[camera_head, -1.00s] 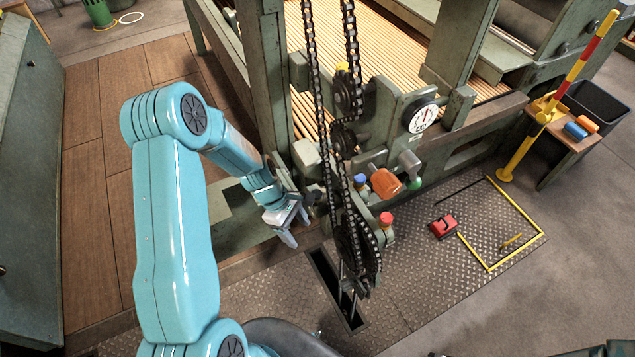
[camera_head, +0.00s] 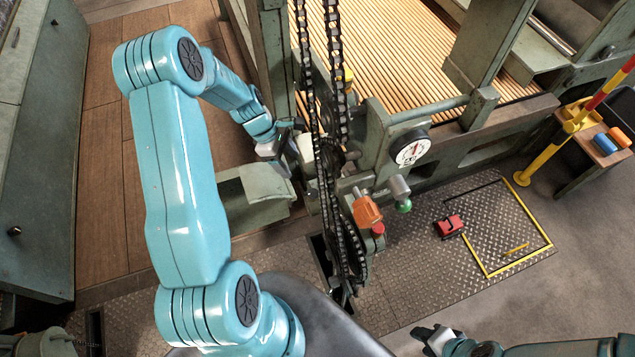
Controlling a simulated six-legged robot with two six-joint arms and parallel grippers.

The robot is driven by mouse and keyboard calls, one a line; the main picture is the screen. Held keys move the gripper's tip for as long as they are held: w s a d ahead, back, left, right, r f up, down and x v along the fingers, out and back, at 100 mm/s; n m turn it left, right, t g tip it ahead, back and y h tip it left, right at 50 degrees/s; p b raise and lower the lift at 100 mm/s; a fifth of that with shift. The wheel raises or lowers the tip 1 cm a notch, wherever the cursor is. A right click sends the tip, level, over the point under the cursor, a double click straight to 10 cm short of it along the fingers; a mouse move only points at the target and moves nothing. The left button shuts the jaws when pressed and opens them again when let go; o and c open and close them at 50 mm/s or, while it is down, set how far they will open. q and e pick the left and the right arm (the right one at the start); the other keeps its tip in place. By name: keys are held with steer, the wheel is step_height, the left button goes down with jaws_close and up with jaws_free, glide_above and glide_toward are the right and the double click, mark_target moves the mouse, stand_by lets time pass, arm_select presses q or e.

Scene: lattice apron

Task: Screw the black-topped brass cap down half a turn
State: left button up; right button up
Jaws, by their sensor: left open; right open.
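I cannot make out the black-topped brass cap; it may be hidden behind the chains or my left arm. My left gripper (camera_head: 283,163) is open, left of the hanging black chains (camera_head: 330,150) at the green machine. Its fingers are small and partly lost against the machine. My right gripper (camera_head: 430,336) is open at the bottom edge, over the floor and apart from the machine.
A dial gauge (camera_head: 410,151) faces forward on the machine. A green box-like housing (camera_head: 255,195) lies below my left gripper. A red object (camera_head: 449,226) sits on the floor plate by a yellow outline (camera_head: 530,215). A yellow post (camera_head: 545,160) stands right.

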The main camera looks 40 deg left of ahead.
arm_select(q)
steer(key=p, duration=0.3)
glide_toward(313, 193)
steer(key=x, duration=0.7)
steer(key=shift+d+f, duration=0.1)
steer(key=shift+f, duration=0.3)
steer(key=shift+d+f, duration=0.2)
steer(key=shift+w+f, duration=0.25)
steer(key=shift+f, duration=0.1)
steer(key=shift+s+r, duration=0.1)
steer(key=c, duration=1.1)
steer(key=shift+o, duration=0.2)
arm_select(e)
steer(key=r, duration=0.2)
steer(key=shift+w+r, duration=0.3)
steer(key=shift+w, duration=0.05)
